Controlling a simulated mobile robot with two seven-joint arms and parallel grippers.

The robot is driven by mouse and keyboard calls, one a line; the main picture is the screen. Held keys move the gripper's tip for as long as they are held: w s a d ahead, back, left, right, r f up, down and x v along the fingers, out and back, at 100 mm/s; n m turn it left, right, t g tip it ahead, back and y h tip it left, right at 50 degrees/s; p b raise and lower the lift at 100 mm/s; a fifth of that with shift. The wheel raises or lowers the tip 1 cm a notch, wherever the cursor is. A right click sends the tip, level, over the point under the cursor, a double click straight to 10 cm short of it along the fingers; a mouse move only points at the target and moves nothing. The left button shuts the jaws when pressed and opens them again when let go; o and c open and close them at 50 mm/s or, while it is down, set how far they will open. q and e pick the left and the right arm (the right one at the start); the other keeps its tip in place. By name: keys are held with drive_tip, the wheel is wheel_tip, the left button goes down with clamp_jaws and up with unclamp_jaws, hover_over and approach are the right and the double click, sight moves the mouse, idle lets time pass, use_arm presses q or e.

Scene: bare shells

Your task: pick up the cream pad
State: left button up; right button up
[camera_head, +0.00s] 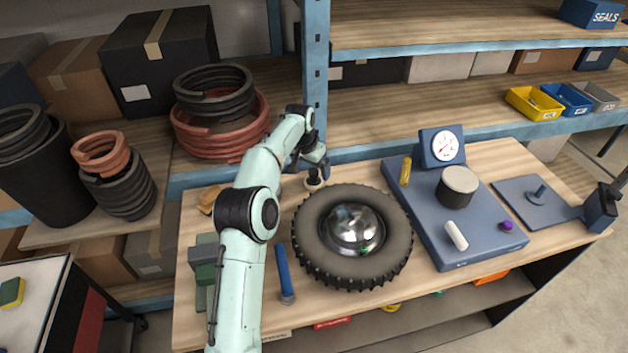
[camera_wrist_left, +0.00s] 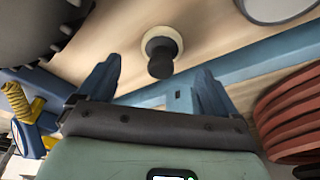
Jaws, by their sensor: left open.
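The cream pad (camera_head: 314,186) is a small round cream disc with a dark upright knob, standing on the wooden bench behind the tyre. It also shows in the left wrist view (camera_wrist_left: 177,39), with its dark knob pointing towards the gripper. My left gripper (camera_head: 323,168) reaches over the back of the bench, close to the pad, and its arm partly hides it in the head view. In the left wrist view the two blue fingers (camera_wrist_left: 156,76) are spread apart with nothing between them. The pad lies beyond the fingertips, apart from them. My right gripper is not in view.
A black tyre with a shiny dome (camera_head: 352,228) lies just in front of the pad. A blue shelf post (camera_head: 316,70) stands close behind it. A blue-handled tool (camera_head: 284,272) lies left of the tyre. A blue plate with a gauge (camera_head: 440,143) fills the right.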

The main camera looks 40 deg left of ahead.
sight(312, 172)
use_arm(q)
drive_tip(key=shift+x, duration=2.75)
drive_tip(key=shift+w+a, duration=0.1)
drive_tip(key=c, duration=1.1)
drive_tip(key=shift+c, duration=0.2)
wheel_tip(312, 172, up, 9)
drive_tip(key=shift+f, duration=0.1)
drive_tip(key=shift+r, duration=0.65)
drive_tip(key=shift+o, duration=0.5)
